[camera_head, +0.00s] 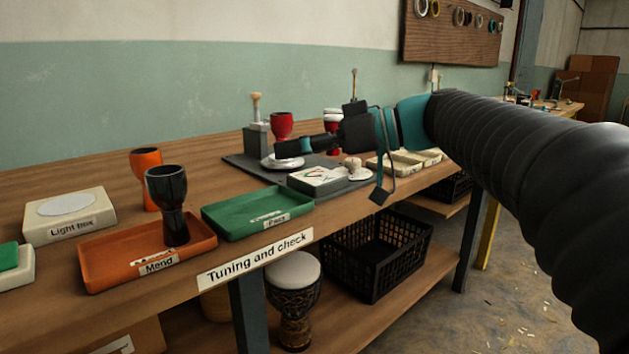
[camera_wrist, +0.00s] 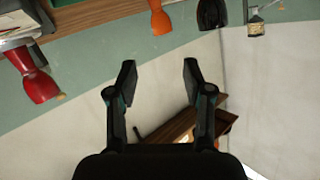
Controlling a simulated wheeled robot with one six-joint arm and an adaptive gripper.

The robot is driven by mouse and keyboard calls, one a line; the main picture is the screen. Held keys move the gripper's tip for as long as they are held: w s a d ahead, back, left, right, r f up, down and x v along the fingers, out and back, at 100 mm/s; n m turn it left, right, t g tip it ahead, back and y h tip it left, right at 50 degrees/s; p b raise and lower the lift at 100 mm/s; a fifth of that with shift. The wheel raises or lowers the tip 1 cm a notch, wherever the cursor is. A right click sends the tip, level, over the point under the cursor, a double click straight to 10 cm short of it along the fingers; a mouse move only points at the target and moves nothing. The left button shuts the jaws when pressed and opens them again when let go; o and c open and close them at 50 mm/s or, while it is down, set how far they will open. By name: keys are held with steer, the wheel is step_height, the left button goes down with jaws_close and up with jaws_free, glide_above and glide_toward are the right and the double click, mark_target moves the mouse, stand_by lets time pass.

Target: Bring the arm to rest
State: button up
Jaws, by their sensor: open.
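My arm reaches in from the right of the head view over the bench. My gripper (camera_head: 330,172) is open and empty, held above the bench near the dark mat. In the head view the black drum (camera_head: 172,205) stands upright in the orange Mend tray (camera_head: 95,283).
The orange drum (camera_head: 146,168) stands behind the Mend tray. A green Pass tray (camera_head: 225,212) and a light box (camera_head: 42,224) share the bench. A red drum (camera_head: 282,124) and small fixtures are on the dark mat. A white-headed drum (camera_head: 294,285) and black crate (camera_head: 400,250) sit below.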

steer(key=s+d+f+m+t+h+p, duration=0.1)
steer(key=s+d+f+m+h+p, duration=0.1)
steer(key=s+d+f+m+h, duration=0.4)
steer(key=s+d+f+m+t+h+p, duration=0.2)
steer(key=s+d+f+m+h, duration=0.5)
steer(key=s+d+f, duration=0.5)
step_height(320, 180, down, 7)
steer(key=shift+s+d+r+h+p, duration=0.2)
steer(key=shift+s+h+p, duration=0.45)
steer(key=shift+h, duration=0.35)
steer(key=shift+c, duration=0.3)
stand_by(1.0)
